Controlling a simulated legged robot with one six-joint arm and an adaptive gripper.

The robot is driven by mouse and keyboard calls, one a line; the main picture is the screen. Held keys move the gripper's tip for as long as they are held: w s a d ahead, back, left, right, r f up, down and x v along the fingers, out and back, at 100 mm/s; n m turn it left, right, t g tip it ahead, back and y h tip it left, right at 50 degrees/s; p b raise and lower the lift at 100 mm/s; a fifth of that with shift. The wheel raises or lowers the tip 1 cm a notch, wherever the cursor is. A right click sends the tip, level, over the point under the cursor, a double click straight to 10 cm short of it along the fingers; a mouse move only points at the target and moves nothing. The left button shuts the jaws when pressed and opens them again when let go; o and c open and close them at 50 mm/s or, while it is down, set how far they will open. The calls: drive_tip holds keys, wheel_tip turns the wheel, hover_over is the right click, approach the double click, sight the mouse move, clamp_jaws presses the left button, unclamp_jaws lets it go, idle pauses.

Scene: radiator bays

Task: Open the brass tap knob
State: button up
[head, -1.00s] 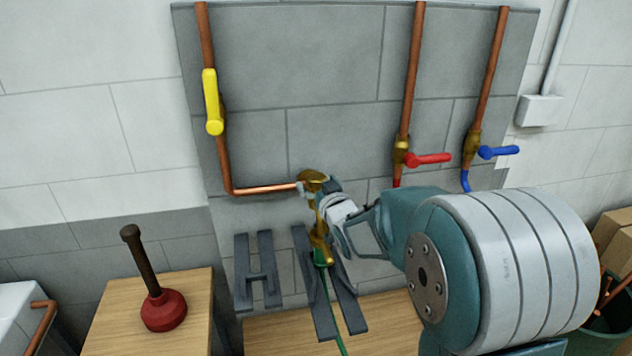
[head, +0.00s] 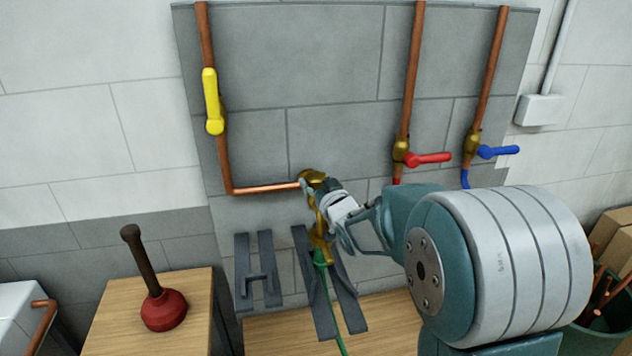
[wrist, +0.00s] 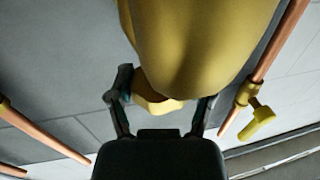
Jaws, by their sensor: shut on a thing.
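The brass tap (head: 320,222) sits at the end of the copper pipe on the grey panel, with a green hose on its spout below. My gripper (head: 326,190) is at the upper part of the tap from the right and hides most of its knob in the head view. In the wrist view the brass tap body (wrist: 195,45) fills the top middle. The brass knob (wrist: 158,103) shows between the two fingers of my gripper (wrist: 160,100), which is shut on it.
A yellow-handled valve (head: 212,103) is up left, with a red lever (head: 428,159) and a blue lever (head: 498,152) to the right. Dark grey brackets (head: 268,272) stand below the panel. A red plunger (head: 163,310) stands on a wooden top at left.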

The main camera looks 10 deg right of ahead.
drive_tip(key=shift+y, duration=0.3)
drive_tip(key=n+g+y, duration=0.2)
drive_tip(key=n+y, duration=0.1)
drive_tip(key=y, duration=0.1)
drive_tip(key=n+g+y, duration=0.3)
drive_tip(key=n+y, duration=0.1)
drive_tip(key=y, duration=0.1)
drive_tip(key=shift+d, duration=0.1)
drive_tip(key=n+g+y, duration=0.3)
drive_tip(key=g, duration=0.1)
drive_tip(key=shift+n+g+y, duration=0.8)
drive_tip(key=shift+n+g, duration=0.8)
drive_tip(key=shift+g, duration=0.7)
drive_tip(key=shift+r, duration=0.1)
drive_tip(key=o, duration=1.1)
drive_tip(key=shift+w, duration=0.1)
drive_tip(key=shift+o, duration=0.2)
